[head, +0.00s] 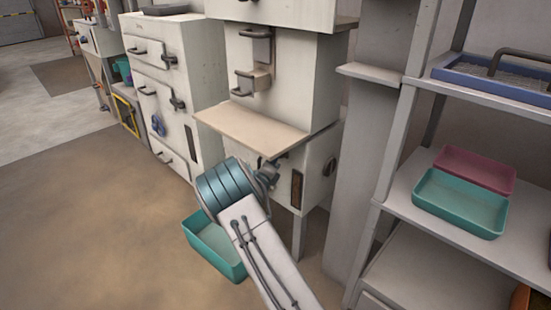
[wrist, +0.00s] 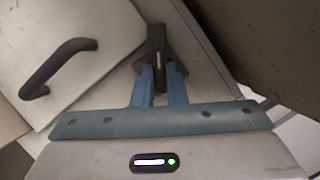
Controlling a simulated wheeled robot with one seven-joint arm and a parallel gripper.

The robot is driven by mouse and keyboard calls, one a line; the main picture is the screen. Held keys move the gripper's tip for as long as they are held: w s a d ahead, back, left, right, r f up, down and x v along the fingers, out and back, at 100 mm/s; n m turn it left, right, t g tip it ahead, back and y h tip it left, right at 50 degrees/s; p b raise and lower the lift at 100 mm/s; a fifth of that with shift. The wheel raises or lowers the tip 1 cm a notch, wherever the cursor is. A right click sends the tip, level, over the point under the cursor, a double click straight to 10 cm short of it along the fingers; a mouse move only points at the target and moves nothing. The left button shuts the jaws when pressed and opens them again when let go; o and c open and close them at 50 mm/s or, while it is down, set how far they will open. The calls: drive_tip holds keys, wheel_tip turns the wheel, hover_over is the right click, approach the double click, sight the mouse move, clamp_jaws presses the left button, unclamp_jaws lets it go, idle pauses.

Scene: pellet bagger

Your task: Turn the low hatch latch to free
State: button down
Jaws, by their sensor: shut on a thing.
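The low hatch latch (wrist: 156,40) is a dark upright lever in the wrist view, beside the edge of a pale hatch (wrist: 100,75) with a dark bar handle (wrist: 55,65). My gripper (wrist: 160,75) has its two blue fingers shut on the latch, one on each side. In the head view my gripper (head: 273,168) is against the machine's lower front, just under the tan ledge. My arm and wrist hide most of the low hatch there. The latch's pivot is hard to make out.
The tan ledge (head: 250,129) juts out just above my gripper. A teal bin (head: 215,252) stands on the floor below my wrist. A grey post (head: 362,150) and shelving (head: 400,195) with trays stand to the right. Floor to the left is clear.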

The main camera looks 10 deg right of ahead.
drive_tip(key=m+g+h, duration=0.1)
drive_tip(key=m+h, duration=0.1)
drive_tip(key=m, duration=0.3)
drive_tip(key=m+g+h+b, duration=0.1)
drive_tip(key=m+h, duration=0.1)
drive_tip(key=m, duration=0.3)
drive_tip(key=m+g+h, duration=0.1)
drive_tip(key=m+h, duration=0.1)
drive_tip(key=m, duration=0.3)
drive_tip(key=shift+w+a+f, duration=0.2)
drive_tip(key=shift+w+f, duration=0.05)
drive_tip(key=shift+w, duration=0.05)
drive_tip(key=shift+m+g, duration=0.3)
drive_tip(key=shift+m, duration=0.2)
drive_tip(key=c, duration=1.5)
unclamp_jaws()
drive_tip(key=shift+o, duration=0.2)
drive_tip(key=p+v, duration=0.3)
drive_tip(key=v, duration=1)
drive_tip(key=shift+a+f+p, duration=0.25)
drive_tip(key=shift+f+p, duration=0.1)
drive_tip(key=shift+p, duration=0.05)
